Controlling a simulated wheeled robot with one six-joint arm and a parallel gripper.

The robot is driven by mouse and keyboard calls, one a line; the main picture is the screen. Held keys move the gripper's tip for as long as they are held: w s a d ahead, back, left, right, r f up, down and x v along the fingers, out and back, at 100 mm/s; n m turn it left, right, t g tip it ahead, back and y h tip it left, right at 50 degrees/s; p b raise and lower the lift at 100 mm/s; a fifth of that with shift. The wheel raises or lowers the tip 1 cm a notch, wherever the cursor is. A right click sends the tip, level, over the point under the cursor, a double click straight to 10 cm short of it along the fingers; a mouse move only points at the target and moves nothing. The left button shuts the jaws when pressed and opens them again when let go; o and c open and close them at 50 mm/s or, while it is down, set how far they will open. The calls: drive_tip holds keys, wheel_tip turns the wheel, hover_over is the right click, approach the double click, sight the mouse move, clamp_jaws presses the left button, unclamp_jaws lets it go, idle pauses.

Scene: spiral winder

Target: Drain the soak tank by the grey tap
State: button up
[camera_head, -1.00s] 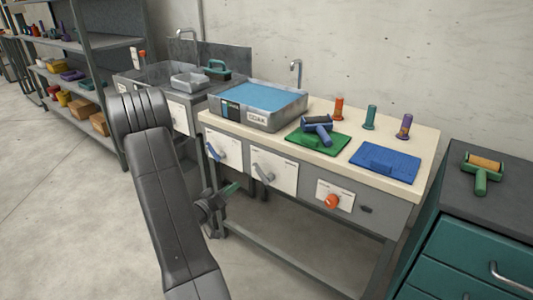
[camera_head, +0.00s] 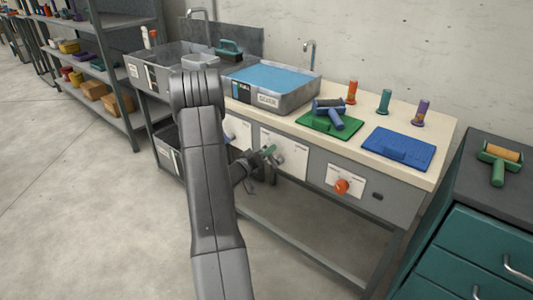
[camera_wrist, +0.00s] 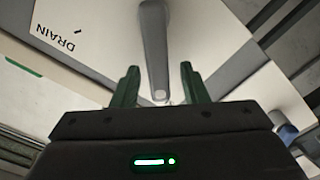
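The soak tank (camera_head: 262,101) is a grey tub of blue liquid on the bench top. Below it, a white plate (camera_head: 294,147) on the bench front carries the grey tap (camera_head: 279,160). In the wrist view the tap's grey lever (camera_wrist: 154,40) stands between my green fingers, beside an upside-down DRAIN label (camera_wrist: 69,39). My gripper (camera_wrist: 160,67) is open, with a gap showing on each side of the lever. In the head view my gripper (camera_head: 268,152) is at the tap, and my arm hides part of the bench front.
An orange knob (camera_head: 341,187) is on the bench front to the right. A green mat (camera_head: 318,124) with a blue roller, a blue mat (camera_head: 399,148) and upright spools are on the bench. A teal cabinet (camera_head: 480,250) stands right. Floor in front is clear.

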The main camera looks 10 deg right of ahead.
drive_tip(key=shift+w+d, duration=0.15)
drive_tip(key=shift+d, duration=0.05)
clamp_jaws()
